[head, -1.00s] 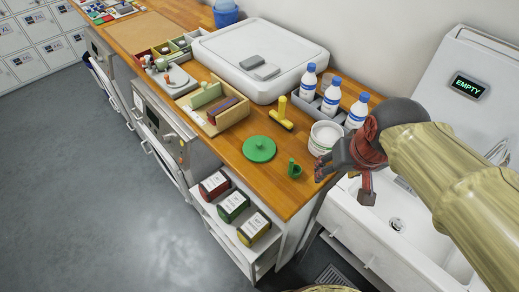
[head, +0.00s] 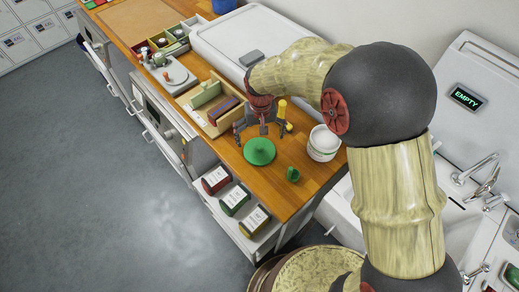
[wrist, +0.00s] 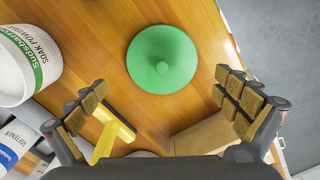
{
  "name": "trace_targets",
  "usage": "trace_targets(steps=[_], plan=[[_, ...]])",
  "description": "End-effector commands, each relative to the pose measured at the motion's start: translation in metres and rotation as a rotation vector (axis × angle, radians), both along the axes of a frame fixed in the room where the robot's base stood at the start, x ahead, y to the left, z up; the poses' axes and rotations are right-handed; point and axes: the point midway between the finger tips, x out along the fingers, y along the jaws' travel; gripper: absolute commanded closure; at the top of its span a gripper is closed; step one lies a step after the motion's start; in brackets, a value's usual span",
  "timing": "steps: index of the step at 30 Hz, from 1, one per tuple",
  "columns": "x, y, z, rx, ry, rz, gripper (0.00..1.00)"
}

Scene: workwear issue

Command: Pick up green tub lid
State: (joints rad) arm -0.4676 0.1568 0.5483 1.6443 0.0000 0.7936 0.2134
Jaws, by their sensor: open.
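The green tub lid (head: 259,151) is a round disc with a small knob on top, lying flat on the wooden counter (head: 297,199). It also shows in the wrist view (wrist: 162,60), above and between my fingers. My gripper (head: 263,128) is open and empty, pointing down over the counter just behind the lid in the head view. In the wrist view both padded fingers (wrist: 165,105) stand wide apart, and the lid lies beyond their tips, not touched.
A white soap powder tub (head: 323,144) stands to the right of the lid. A yellow-handled tool (wrist: 113,132) lies close to one finger. A wooden divided box (head: 211,107) is to the left, and a small green item (head: 292,174) lies near the front edge.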

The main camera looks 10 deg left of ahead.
Motion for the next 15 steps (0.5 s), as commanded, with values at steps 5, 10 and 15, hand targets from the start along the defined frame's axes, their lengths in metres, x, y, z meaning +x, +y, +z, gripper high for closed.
trace_targets(steps=[5,10,15], plan=[[-0.002,0.0,-0.014,0.0,0.0,0.0,0.0],[-0.005,0.002,-0.037,0.0,0.001,0.0,0.0],[-0.005,0.002,-0.057,0.0,0.0,-0.001,0.0]])
